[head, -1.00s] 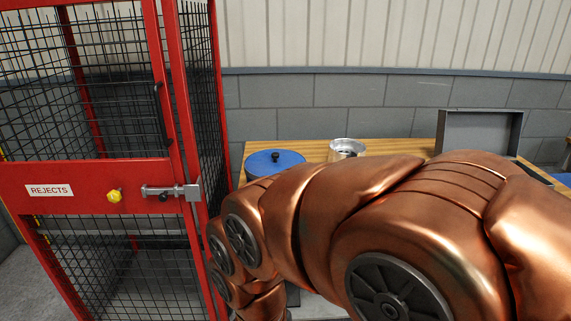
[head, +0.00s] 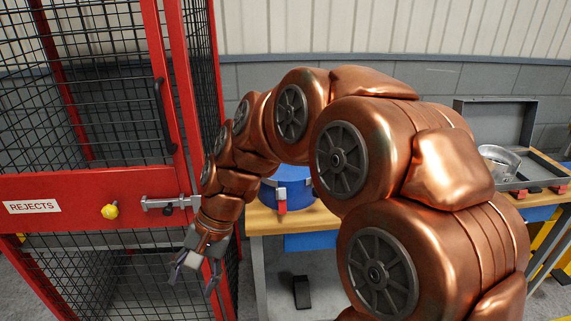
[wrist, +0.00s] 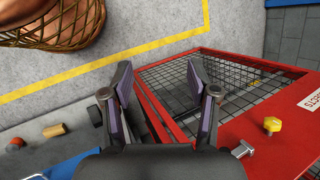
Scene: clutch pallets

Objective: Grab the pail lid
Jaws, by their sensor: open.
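A blue pail (head: 290,197) with a grey clasp and red tip on its front stands on the wooden bench (head: 268,222). My arm crosses in front of its top, so I cannot make out its lid or knob now. My gripper (head: 193,284) hangs low to the left of the pail, in front of the red cage, pointing down with its fingers apart. In the wrist view my gripper (wrist: 158,82) is open and empty, with the cage frame and grey floor beyond it. I cannot identify the lid in the wrist view.
The red mesh REJECTS cage (head: 90,190) stands close on the left, with a yellow knob (head: 110,211) and a sliding bolt (head: 170,203). A metal cup (head: 497,160) and an open grey case (head: 497,118) are at right. A wicker basket (wrist: 60,40) shows top left in the wrist view.

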